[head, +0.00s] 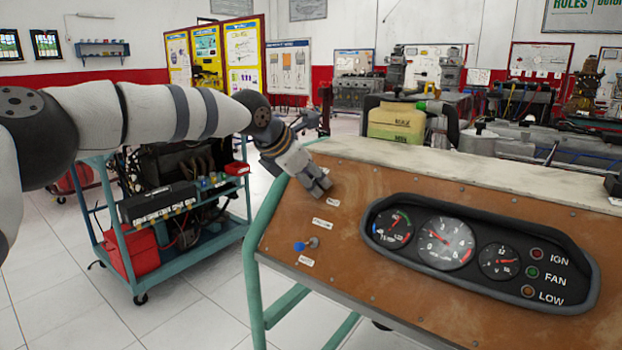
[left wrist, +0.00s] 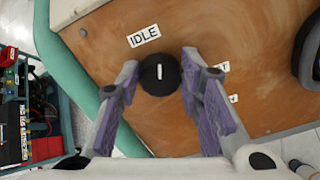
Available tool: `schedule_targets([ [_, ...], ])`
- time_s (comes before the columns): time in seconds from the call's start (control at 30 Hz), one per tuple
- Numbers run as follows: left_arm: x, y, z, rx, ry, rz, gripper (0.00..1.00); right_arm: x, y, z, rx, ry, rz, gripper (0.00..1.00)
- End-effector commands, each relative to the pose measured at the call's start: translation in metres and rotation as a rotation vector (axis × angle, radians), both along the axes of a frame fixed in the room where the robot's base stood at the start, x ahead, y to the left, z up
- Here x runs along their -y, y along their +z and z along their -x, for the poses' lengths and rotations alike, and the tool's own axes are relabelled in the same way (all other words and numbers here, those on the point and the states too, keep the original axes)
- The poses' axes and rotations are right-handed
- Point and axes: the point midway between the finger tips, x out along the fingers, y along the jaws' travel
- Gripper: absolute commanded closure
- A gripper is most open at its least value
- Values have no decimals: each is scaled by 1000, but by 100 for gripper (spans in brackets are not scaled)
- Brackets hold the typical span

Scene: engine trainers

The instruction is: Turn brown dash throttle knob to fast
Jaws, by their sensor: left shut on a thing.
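The brown dash panel (head: 400,185) slopes in front of me. My left gripper (head: 318,186) is at its upper left part and hides the throttle knob in the head view. In the left wrist view the throttle knob (left wrist: 158,75) is round and black with a short white mark, almost upright in the picture. The fingers of my left gripper (left wrist: 158,78) are on either side of the knob, shut on it. An IDLE label (left wrist: 144,36) lies above and slightly left of the knob. Labels to the right are partly hidden by a finger. My right gripper is not in view.
A blue-tipped toggle switch (head: 306,244) sits below the gripper on the panel. A gauge cluster (head: 480,252) is on the right of the panel. A teal cart (head: 175,255) with an engine stands at left. White tiled floor is free between them.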

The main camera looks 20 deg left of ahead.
Motion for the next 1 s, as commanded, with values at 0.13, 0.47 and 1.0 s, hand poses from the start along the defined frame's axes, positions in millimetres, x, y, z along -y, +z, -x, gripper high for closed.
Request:
schedule_targets([
  [0.13,0,-4,0,24,-74,-78,94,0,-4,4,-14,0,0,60],
  [0.47,1,-4,1,104,-285,-297,94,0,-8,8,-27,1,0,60],
  [1.0,1,-5,3,235,-627,-658,94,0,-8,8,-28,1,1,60],
])
